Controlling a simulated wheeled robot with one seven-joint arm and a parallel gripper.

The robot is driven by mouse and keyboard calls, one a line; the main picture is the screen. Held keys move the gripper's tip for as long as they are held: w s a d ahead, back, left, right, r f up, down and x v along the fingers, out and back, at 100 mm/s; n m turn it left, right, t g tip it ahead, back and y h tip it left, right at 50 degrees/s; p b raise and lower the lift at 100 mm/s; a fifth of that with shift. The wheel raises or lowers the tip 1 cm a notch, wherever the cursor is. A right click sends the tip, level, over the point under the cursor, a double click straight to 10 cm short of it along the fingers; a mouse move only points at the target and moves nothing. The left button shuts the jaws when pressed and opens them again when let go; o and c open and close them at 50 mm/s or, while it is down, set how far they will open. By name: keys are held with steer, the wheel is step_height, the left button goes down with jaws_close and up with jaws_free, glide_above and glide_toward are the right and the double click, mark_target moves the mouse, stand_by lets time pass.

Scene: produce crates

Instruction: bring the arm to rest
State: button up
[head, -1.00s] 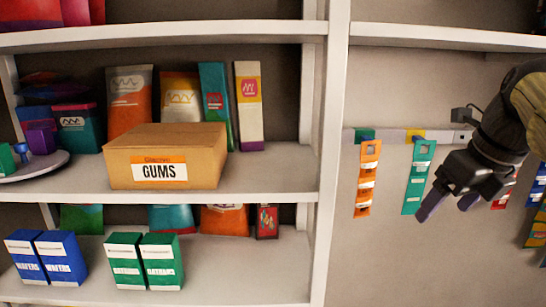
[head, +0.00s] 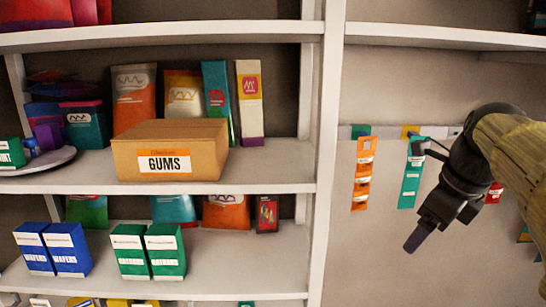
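My gripper (head: 414,240) is at the right of the head view, at the end of my arm, which comes in from the right edge. It points down and to the left, in front of the wall with hanging strips, and touches nothing that I can see. Its fingers show nearly edge-on as one dark purple tip, so I cannot tell whether they are apart. No held object shows.
A white upright (head: 325,150) stands left of my gripper. Left of it, a GUMS box (head: 170,150) sits on the middle shelf; blue boxes (head: 52,248) and green boxes (head: 148,251) stand below. Orange (head: 363,173) and teal (head: 411,180) strips hang behind my gripper.

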steer(key=s+a+f+n, duration=0.2)
steer(key=a+f+n, duration=0.2)
steer(key=f+n, duration=0.5)
steer(key=s+a+f+n+b, duration=0.1)
steer(key=a+f+n, duration=0.3)
steer(key=f+n, duration=0.5)
steer(key=s+a+f+n+g+h+b, duration=0.1)
steer(key=s+a+f+n, duration=0.2)
steer(key=f+n, duration=0.7)
step_height(320, 180, down, 3)
steer(key=shift+s+a+f, duration=0.15)
steer(key=shift+s+a, duration=0.15)
steer(key=shift+a, duration=0.25)
